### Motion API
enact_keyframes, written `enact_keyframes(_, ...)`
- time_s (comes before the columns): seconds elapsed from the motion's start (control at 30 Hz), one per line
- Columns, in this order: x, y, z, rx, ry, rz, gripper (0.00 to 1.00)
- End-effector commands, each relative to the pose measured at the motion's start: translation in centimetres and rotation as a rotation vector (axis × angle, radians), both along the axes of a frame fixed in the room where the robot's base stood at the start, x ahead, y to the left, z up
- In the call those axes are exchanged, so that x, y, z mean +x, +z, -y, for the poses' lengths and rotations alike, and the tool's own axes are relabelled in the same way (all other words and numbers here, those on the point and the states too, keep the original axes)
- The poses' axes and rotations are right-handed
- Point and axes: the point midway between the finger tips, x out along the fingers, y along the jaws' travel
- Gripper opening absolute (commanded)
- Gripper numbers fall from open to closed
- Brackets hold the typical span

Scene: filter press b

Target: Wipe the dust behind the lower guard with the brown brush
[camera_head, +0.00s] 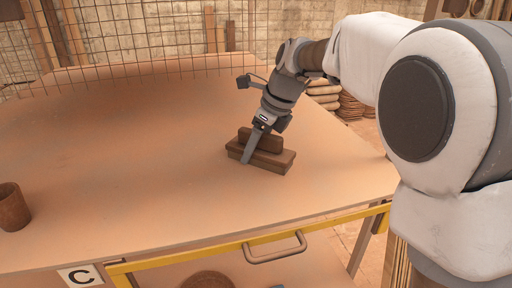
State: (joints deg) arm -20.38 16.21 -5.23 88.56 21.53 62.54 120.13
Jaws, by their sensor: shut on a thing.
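The brown brush (279,163) is a block with a narrower raised grip on top. It is at the tabletop, right of the middle. My gripper (250,150) comes down on it from above and is shut on its raised part. I cannot tell whether the brush touches the table or hangs just above it. The lower guard (180,259) appears to be the yellow frame with a grey handle (275,247) under the table's front edge. Dust behind it cannot be made out from here.
A brown pot (13,207) stands at the table's left front. A sign with the letter C (80,275) is below the edge. A round brown thing (207,280) shows behind the yellow frame. Wire mesh (150,40) stands along the back. The middle of the tabletop (130,150) is clear.

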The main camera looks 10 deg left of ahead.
Motion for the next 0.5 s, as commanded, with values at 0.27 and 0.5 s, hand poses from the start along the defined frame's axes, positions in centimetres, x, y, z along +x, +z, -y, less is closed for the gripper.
enact_keyframes(0.27, 0.0, 2.0, 0.0, -0.001, 0.0, -0.001, 0.25)
enact_keyframes(0.5, 0.0, 4.5, 0.0, -0.001, 0.0, 0.0, 0.25)
